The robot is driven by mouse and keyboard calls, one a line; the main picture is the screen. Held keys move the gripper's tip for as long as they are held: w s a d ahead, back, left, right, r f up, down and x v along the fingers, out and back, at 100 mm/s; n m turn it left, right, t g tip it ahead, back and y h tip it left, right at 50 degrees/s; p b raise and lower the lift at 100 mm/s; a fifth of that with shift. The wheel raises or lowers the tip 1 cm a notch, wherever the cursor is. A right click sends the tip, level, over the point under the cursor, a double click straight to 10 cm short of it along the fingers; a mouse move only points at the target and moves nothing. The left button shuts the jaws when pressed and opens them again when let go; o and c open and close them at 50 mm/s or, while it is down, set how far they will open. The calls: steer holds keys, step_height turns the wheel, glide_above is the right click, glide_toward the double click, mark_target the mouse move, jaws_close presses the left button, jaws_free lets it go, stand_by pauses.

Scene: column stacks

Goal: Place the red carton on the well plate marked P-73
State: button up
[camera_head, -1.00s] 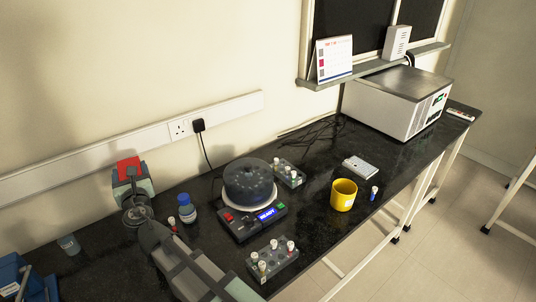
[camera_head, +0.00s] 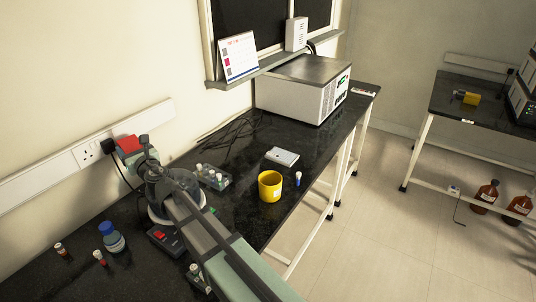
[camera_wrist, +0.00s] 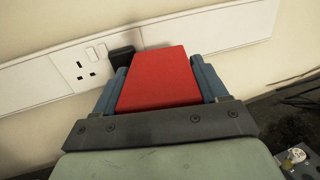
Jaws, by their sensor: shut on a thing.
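My gripper (camera_wrist: 158,78) is shut on the red carton (camera_wrist: 155,80), its blue-grey fingers on either side of it. In the head view the red carton (camera_head: 128,145) is held up at the left, near the wall socket and above the black bench. A flat pale plate (camera_head: 283,156), which looks like the well plate, lies on the bench right of my arm, behind the yellow pot. Its marking is too small to read. Nothing is seen on top of it. The wrist view does not show the plate.
A yellow pot (camera_head: 270,186) and a blue vial (camera_head: 298,179) stand in front of the plate. A tube rack (camera_head: 213,177) stands to its left. A large white instrument (camera_head: 304,88) stands behind. My arm partly hides the round bench device. A second bench (camera_head: 460,107) is at right.

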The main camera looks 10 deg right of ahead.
steer(key=w+d, duration=0.5)
steer(key=d, duration=0.3)
steer(key=w+d, duration=0.4)
steer(key=d, duration=0.3)
steer(key=m+h, duration=0.2)
steer(key=h, duration=0.1)
glide_above(283, 154)
steer(key=shift+t, duration=0.4)
steer(key=shift+f, duration=7.9)
steer(key=shift+f, duration=0.15)
steer(key=o, duration=1.1)
